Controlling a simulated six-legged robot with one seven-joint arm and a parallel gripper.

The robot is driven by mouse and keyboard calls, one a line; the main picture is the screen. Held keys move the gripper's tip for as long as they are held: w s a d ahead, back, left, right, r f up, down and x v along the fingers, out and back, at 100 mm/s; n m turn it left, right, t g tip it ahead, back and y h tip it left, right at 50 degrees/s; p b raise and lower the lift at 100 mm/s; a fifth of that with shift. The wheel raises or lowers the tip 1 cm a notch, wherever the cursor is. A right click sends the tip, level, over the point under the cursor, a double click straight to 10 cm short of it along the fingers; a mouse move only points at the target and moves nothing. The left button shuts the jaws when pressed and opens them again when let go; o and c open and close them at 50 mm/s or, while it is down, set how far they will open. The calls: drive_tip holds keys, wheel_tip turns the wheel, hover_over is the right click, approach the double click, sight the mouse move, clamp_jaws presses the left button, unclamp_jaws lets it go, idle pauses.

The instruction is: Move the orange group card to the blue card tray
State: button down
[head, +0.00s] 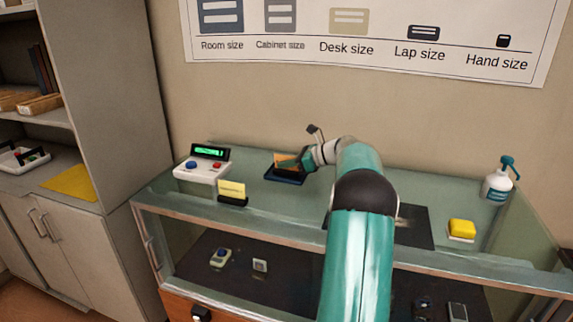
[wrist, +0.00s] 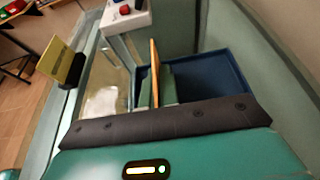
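The orange group card (head: 286,161) stands upright at the blue card tray (head: 284,178) on the glass counter. In the wrist view the card (wrist: 154,66) shows edge-on between the two teal fingers of my gripper (wrist: 155,88), which are shut on it. My gripper (head: 298,163) reaches in from the right in the head view. The blue tray (wrist: 222,75) lies below and to the right of the card in the wrist view. The card's lower edge is hidden, so I cannot tell whether it touches the tray floor.
A white device with a green display (head: 205,165) and a yellow card in a dark holder (head: 232,192) stand left of the tray. A dark mat (head: 413,228), a yellow block (head: 461,229) and a pump bottle (head: 498,184) are to the right. A wall rises behind the counter.

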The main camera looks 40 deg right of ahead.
drive_tip(key=shift+f, duration=0.15)
drive_tip(key=c, duration=1.7)
unclamp_jaws()
